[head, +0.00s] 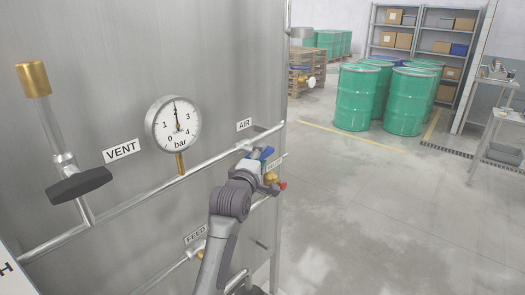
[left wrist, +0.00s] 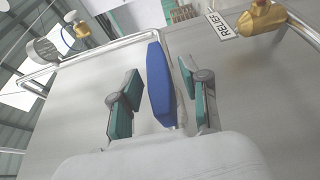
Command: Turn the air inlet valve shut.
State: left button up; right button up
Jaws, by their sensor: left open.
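The air inlet valve's blue handle (head: 268,153) shows just below the AIR label (head: 244,125) on the steel tank. My left gripper (head: 260,162) is at this handle and partly hides it, along with the valve body. In the left wrist view the blue handle (left wrist: 160,85) stands lengthwise between the two spread, teal-padded fingers of my left gripper (left wrist: 160,98). A gap shows on each side of the handle, so the fingers look apart from it. My right gripper is not in view.
A brass relief valve (head: 272,178) with a red tip sits close beside my gripper; its RELIEF label shows in the left wrist view (left wrist: 220,25). A pressure gauge (head: 173,124), a black VENT handle (head: 79,186) and a FEED label (head: 195,235) are nearby. Green drums (head: 357,97) stand far back.

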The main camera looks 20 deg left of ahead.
pick_arm(q)
jog(key=shift+w, duration=0.9)
jog(key=shift+c, duration=0.2)
